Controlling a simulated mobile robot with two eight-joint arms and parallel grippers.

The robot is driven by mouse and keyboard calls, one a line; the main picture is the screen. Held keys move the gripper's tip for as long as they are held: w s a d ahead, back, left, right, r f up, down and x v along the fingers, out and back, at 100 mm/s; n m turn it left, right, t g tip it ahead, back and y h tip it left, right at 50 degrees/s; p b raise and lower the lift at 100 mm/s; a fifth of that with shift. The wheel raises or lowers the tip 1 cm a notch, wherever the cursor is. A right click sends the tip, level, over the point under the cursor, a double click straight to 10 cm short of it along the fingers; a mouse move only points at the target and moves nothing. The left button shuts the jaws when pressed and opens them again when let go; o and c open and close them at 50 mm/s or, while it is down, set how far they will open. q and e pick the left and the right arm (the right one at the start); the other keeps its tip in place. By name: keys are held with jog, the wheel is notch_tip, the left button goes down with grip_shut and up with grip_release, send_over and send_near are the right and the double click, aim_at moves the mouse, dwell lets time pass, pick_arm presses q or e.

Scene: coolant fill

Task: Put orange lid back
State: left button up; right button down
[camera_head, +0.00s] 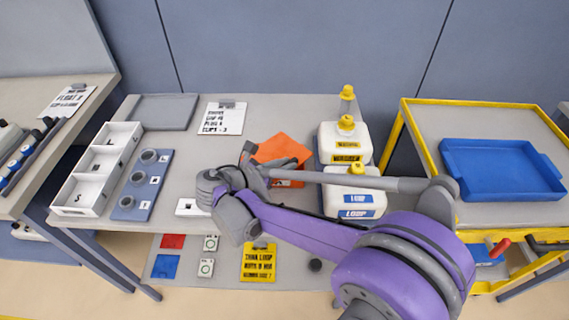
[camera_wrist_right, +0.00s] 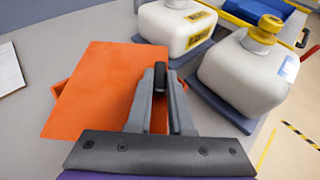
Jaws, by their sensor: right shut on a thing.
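The orange lid (camera_head: 283,149) is a flat orange panel at the middle of the table, turned at an angle. It fills the left middle of the right wrist view (camera_wrist_right: 100,88). An orange box (camera_head: 290,183) shows partly beneath it, with an edge also at the lid's left in the wrist view (camera_wrist_right: 59,88). My right gripper (camera_head: 262,168) is shut at the lid's edge, with a dark piece between its fingertips (camera_wrist_right: 160,76). I cannot tell whether the lid touches the box. My left gripper is not in view.
White jugs with yellow caps (camera_head: 345,142) (camera_head: 352,200) stand just right of the lid. A white three-part tray (camera_head: 83,197), a blue-grey plate with rings (camera_head: 128,207) and a grey tray (camera_head: 165,97) lie left. A blue tray (camera_head: 480,190) rests on the yellow cart.

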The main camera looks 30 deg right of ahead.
jog(key=c, duration=0.8)
grip_release()
jog(key=shift+f, duration=0.1)
